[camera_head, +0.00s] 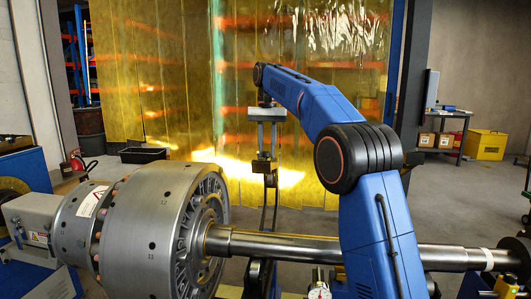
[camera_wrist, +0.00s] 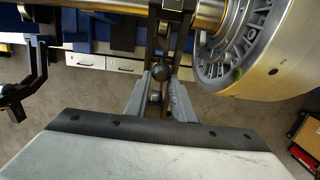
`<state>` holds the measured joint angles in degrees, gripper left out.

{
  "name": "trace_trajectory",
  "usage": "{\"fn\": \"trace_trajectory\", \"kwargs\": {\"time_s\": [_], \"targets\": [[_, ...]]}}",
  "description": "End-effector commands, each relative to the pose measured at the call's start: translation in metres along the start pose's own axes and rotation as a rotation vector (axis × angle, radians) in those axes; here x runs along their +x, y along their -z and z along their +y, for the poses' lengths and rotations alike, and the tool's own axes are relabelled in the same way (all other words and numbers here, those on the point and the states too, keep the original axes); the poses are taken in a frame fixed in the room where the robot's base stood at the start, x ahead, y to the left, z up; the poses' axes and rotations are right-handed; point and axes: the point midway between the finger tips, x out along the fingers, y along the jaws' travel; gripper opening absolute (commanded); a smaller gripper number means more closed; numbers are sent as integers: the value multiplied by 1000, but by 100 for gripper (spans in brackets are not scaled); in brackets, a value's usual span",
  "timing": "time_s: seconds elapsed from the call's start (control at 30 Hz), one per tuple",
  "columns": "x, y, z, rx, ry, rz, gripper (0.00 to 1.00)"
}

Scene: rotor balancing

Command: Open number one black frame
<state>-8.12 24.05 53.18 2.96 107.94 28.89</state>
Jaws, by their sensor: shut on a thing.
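My gripper (camera_wrist: 160,80) is shut on a round dark knob (camera_wrist: 158,72) on a black frame (camera_wrist: 176,38). The knob sits between the two grey fingers in the wrist view. In the head view my gripper (camera_head: 264,164) points down at the top of this narrow, upright black frame (camera_head: 264,222), beside the rotor. The frame spans the shaft (camera_head: 295,246) close to the rotor's right face. Its lower part is partly hidden by the shaft. No number on it can be read, and I cannot tell whether its latch is free.
The large silver rotor (camera_head: 150,235) stands close on the left. Another black bracket (camera_wrist: 38,78) shows at the left of the wrist view. A dial gauge (camera_head: 319,290) is below the shaft. A yellow curtain (camera_head: 150,80) hangs behind; open floor lies at the back right.

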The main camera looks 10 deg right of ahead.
Motion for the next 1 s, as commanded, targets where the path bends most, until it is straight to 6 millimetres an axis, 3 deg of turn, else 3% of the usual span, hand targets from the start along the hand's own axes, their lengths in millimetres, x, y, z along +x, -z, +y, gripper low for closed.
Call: {"fn": "trace_trajectory", "kwargs": {"time_s": [0.3, 0.77, 0.8, 0.83, 0.87, 1.0], "targets": [[2, 13, 0, 1, -3, -40, 0], [2, 14, 0, 0, -4, -46, 0], [2, 14, 0, 0, -4, -46, 29], [2, 14, 0, 0, -4, -45, 37], [1, 14, 0, 0, -3, -45, 40], [0, 13, 0, 0, -2, -43, 40]]}}
